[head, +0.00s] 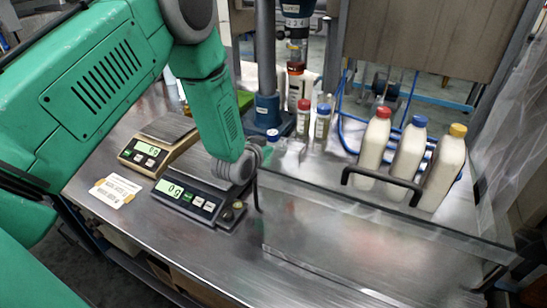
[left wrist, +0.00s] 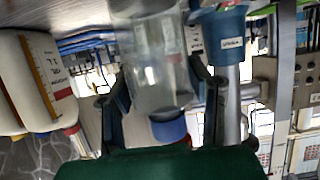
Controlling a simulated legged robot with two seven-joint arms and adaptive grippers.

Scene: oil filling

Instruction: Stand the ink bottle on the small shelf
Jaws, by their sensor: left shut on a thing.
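The ink bottle (left wrist: 160,62) fills the middle of the left wrist view, a clear, see-through bottle with a blue cap. My left gripper (left wrist: 161,92) is shut on it, with one black finger on each side. In the head view the bottle's blue cap (head: 272,135) shows just right of my green left arm's grey wrist, and its clear body is hard to make out. The bottle looks upright, above the worktop. I cannot tell which surface is the small shelf. My right gripper is not in view.
Two scales (head: 197,183) (head: 158,140) stand left of my wrist. Small red-capped (head: 303,117) and blue-capped (head: 322,125) bottles stand behind. Three white bottles (head: 408,150) stand at right, near a clear panel with a black handle (head: 382,178). The front metal worktop (head: 165,228) has free room.

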